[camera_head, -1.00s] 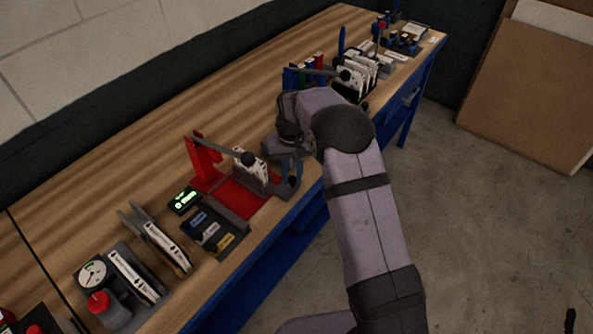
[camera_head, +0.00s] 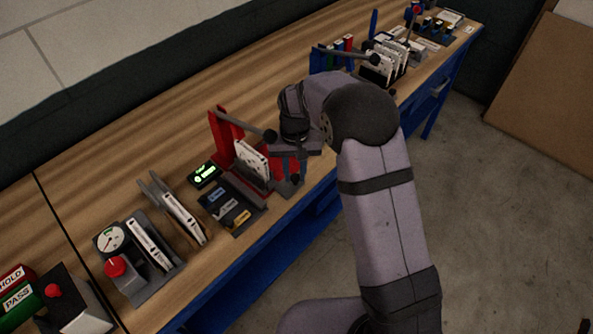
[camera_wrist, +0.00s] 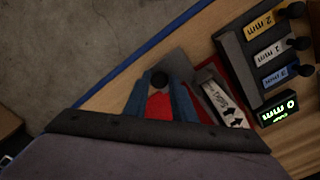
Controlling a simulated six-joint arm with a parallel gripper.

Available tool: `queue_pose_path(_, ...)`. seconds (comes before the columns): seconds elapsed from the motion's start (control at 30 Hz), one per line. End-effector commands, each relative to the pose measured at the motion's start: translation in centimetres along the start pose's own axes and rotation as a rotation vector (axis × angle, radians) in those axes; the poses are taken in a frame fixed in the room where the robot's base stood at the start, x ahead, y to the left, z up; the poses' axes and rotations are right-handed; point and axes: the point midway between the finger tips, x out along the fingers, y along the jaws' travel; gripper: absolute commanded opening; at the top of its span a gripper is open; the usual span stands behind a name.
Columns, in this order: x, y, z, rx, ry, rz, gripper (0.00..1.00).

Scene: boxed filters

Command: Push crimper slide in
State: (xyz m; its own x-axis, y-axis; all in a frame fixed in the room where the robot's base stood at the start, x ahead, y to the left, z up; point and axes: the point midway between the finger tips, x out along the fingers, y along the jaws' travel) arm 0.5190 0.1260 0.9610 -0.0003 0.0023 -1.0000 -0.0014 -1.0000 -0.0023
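The crimper (camera_head: 224,132) has a red upright and a grey lever over a red base, which also shows in the wrist view (camera_wrist: 158,104). A white boxed filter (camera_head: 252,160) stands in it on the slide; its printed arrows show in the wrist view (camera_wrist: 226,102). In the head view my gripper (camera_head: 289,163) is at the right of the crimper, partly hidden by my wrist.
A small green-lit display (camera_head: 204,174) and a dark rack with coloured 2 mm and 3 mm labels (camera_head: 231,206) stand left of the crimper. A gauge station (camera_head: 111,238) is farther left. More fixtures with filters (camera_head: 388,62) stand at the far right. The bench front edge is close.

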Motion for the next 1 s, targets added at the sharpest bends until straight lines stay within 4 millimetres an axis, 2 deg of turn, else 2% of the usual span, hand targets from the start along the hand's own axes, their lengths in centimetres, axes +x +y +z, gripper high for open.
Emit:
queue_pose_path(0.03, 0.0, -0.3, 0.1, -0.001, -0.002, -0.003, 0.35)
queue_pose_path(0.07, 0.0, -0.2, 0.1, -0.001, -0.002, -0.003, 0.4)
queue_pose_path(0.63, 0.0, 0.3, -0.4, 0.0, -0.001, 0.0, 0.4)
queue_pose_path(0.83, 0.0, 1.7, -1.8, 0.002, -0.002, 0.001, 0.4)
queue_pose_path(1.0, -0.1, 3.7, -3.7, 0.003, -0.001, 0.001, 0.4)
